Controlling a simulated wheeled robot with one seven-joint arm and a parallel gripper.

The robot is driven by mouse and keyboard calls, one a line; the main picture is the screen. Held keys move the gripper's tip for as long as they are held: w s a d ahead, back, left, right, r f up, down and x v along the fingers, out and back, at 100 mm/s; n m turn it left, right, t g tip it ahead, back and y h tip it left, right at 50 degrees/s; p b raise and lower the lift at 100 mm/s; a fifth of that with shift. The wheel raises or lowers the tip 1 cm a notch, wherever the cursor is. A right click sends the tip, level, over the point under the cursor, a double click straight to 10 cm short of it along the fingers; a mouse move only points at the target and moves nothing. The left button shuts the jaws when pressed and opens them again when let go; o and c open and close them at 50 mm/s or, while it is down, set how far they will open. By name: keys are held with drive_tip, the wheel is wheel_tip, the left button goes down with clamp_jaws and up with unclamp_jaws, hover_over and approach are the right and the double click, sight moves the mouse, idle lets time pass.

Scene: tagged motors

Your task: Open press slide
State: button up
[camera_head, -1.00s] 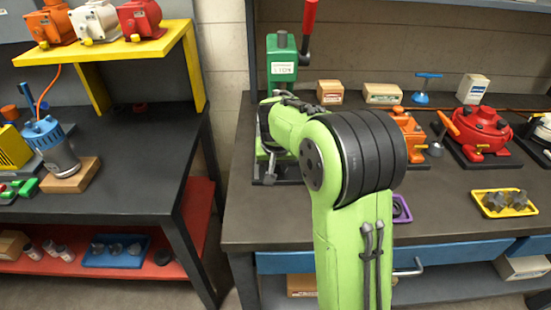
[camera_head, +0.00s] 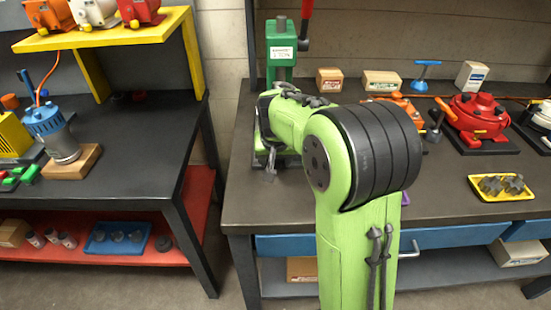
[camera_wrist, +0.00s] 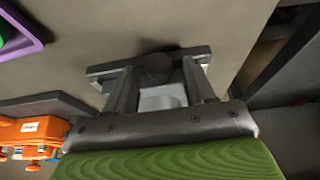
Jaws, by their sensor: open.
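The green press (camera_head: 281,45) stands at the left end of the right bench, with a white label and a red lever (camera_head: 306,20) rising from its top. My arm covers its lower half, so its slide cannot be made out in the head view. In the wrist view my gripper (camera_wrist: 155,66) is open. A dark round knob (camera_wrist: 158,69) shows between its fingers, with a pale grey block (camera_wrist: 162,98) just below it. I cannot tell whether the fingers touch the knob or which part it belongs to.
An orange device (camera_head: 395,103), a red machine (camera_head: 477,118) and a yellow tray (camera_head: 502,195) stand to the right on the bench. Small boxes (camera_head: 381,80) line the back. In the wrist view, a purple tray (camera_wrist: 30,45) is at the upper left and the orange device (camera_wrist: 30,130) at lower left.

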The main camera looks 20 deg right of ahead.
drive_tip(key=p+v, duration=0.4)
drive_tip(key=v, duration=1.1)
drive_tip(key=shift+r+p, duration=0.35)
drive_tip(key=shift+s, duration=0.1)
drive_tip(key=s+a+r+n+y+p, duration=0.1)
drive_tip(key=s+a+n+p, duration=0.1)
drive_tip(key=s, duration=0.8)
drive_tip(key=s+a+r+n+t+p, duration=0.1)
drive_tip(key=s+a+n+p, duration=0.1)
drive_tip(key=s, duration=0.9)
drive_tip(key=shift+s+a+n+y+p, duration=0.3)
drive_tip(key=shift+a+y+p, duration=0.1)
drive_tip(key=shift+a+p, duration=0.45)
drive_tip(key=shift+r, duration=0.15)
